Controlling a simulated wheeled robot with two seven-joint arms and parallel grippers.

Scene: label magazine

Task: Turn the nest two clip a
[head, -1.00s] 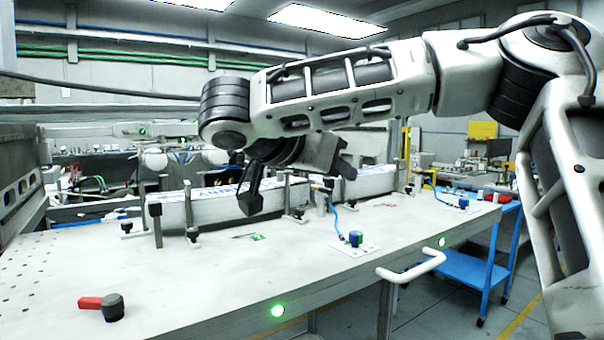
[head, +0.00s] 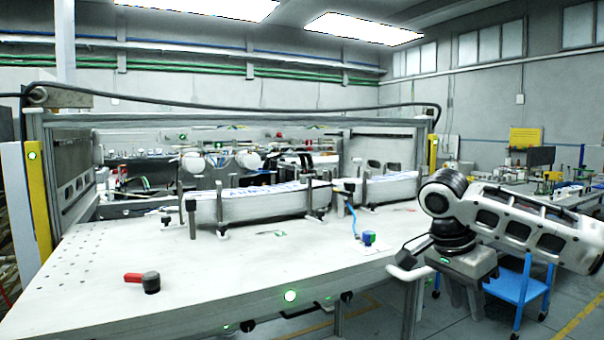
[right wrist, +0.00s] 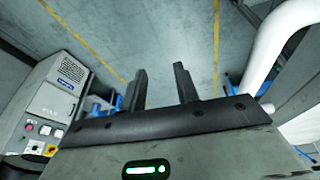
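Two long white label stacks lie in nests along the back of the table: a left stack (head: 262,204) and a right stack (head: 392,188). Small black-knobbed clips stand by them, among them one at the left stack's front (head: 222,229) and one between the stacks (head: 350,188). No readable label shows which is nest two clip a. My right gripper (head: 466,298) hangs fingers-down beyond the table's right front edge, away from the clips. In the right wrist view, its two dark fingers (right wrist: 160,80) are apart with nothing between them. My left gripper is out of view.
A red-handled black knob (head: 151,282) sits at the table's front left. A blue-green knob (head: 369,238) with a blue hose stands at the right. A white handle bar (head: 402,273) juts from the front edge near my right gripper. A blue cart (head: 519,287) stands beyond.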

